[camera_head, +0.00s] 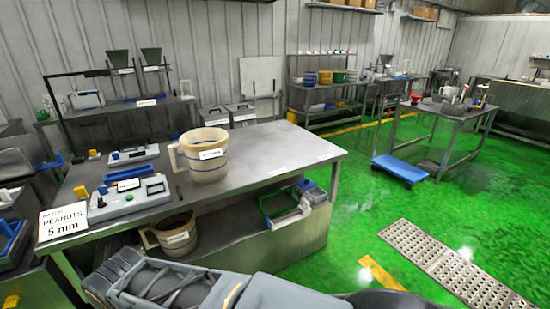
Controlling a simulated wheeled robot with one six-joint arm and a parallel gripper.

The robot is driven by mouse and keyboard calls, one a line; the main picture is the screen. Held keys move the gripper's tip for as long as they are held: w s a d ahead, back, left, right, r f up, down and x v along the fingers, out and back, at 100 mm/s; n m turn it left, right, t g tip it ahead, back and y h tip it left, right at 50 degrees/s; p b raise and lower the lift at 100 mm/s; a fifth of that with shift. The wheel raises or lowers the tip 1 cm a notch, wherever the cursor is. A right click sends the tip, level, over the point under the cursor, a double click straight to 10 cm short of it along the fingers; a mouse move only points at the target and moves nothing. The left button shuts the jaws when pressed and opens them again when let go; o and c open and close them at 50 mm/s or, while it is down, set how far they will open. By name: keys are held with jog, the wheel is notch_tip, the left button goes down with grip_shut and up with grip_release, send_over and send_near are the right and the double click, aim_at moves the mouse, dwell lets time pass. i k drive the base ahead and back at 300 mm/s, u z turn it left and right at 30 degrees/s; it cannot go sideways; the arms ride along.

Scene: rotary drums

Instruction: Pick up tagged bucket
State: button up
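A beige bucket (205,170) with a side handle, a dark band and a white tag stands upright on the metal table (265,150). The tag's writing is too small to read. A second beige bucket (160,240), also with a handle and a white tag, stands on the shelf under the table. The table edge and my arm are in front of part of it. My grey arm crosses the bottom of the view, in front of the table and apart from the bucket on top. My gripper's fingertips are not in view.
Grey devices (130,196) and a sign (63,221) reading "PEANUTS 5 mm" occupy the table's left side. A green-rimmed crate (268,215) is on the lower shelf. Green floor (355,215) is open to the right, with a blue platform (400,168) farther back.

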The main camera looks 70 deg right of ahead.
aim_at(205, 150)
jog(key=z, duration=1.2)
jog(key=i, duration=1.65)
